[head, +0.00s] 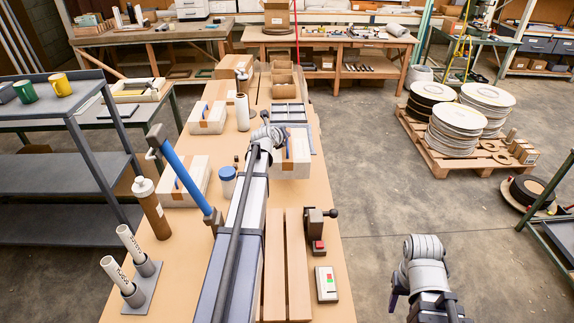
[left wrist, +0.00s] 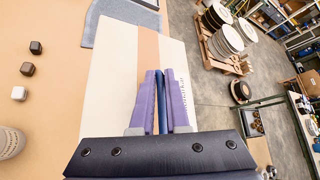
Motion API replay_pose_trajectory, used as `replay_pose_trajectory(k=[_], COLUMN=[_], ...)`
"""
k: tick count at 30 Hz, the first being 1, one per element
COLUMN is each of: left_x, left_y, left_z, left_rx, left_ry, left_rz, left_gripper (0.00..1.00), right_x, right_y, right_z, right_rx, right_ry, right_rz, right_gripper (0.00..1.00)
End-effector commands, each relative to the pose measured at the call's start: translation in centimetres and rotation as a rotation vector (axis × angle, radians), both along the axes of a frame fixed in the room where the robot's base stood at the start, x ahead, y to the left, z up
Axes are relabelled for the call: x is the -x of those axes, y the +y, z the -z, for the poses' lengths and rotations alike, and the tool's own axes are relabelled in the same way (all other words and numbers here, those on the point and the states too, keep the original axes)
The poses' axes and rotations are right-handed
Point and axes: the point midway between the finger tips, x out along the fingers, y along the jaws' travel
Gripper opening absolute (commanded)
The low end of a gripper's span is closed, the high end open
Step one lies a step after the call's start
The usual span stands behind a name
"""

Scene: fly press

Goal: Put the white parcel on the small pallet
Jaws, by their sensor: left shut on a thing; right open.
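A white parcel (head: 291,165) with a tan tape band and a blue handle is at the end of my left arm, over the right part of the table. My left gripper (left wrist: 162,100) is shut on the blue handle, with the parcel (left wrist: 110,80) filling the middle of the left wrist view. Whether the parcel touches the table is unclear. A slatted wooden platform (head: 298,265), apparently the small pallet, lies nearer on the table, empty where visible and partly hidden by my left arm. My right gripper (head: 397,292) is open, empty and off the table's right side.
Two similar parcels stand left of my arm, one farther (head: 207,118) and one nearer (head: 185,182). A blue-lidded jar (head: 228,182), a lever device (head: 318,228) and a button box (head: 326,284) stand on the table. A grey mat (left wrist: 112,20) lies beyond the parcel.

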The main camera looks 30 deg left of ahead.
Motion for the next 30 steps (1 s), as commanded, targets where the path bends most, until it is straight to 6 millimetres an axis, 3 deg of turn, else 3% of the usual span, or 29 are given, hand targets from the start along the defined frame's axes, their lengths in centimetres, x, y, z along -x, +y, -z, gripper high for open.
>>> replay_pose_trajectory(k=[11, 24, 30], left_x=[0.0, 0.0, 0.0], left_y=[0.0, 0.0, 0.0], left_z=[0.9, 6.4, 6.6], left_rx=[0.000, 0.000, 0.000], left_ry=[-0.003, -0.003, -0.003], left_rz=[-0.001, -0.001, -0.001], left_gripper=[0.00, 0.00, 0.00], right_x=[0.0, 0.0, 0.0], right_y=[0.0, 0.0, 0.0], right_z=[1.0, 6.4, 6.7], right_rx=[0.000, 0.000, 0.000], right_ry=[0.000, 0.000, 0.000], right_rz=[0.000, 0.000, 0.000], right_gripper=[0.50, 0.50, 0.50])
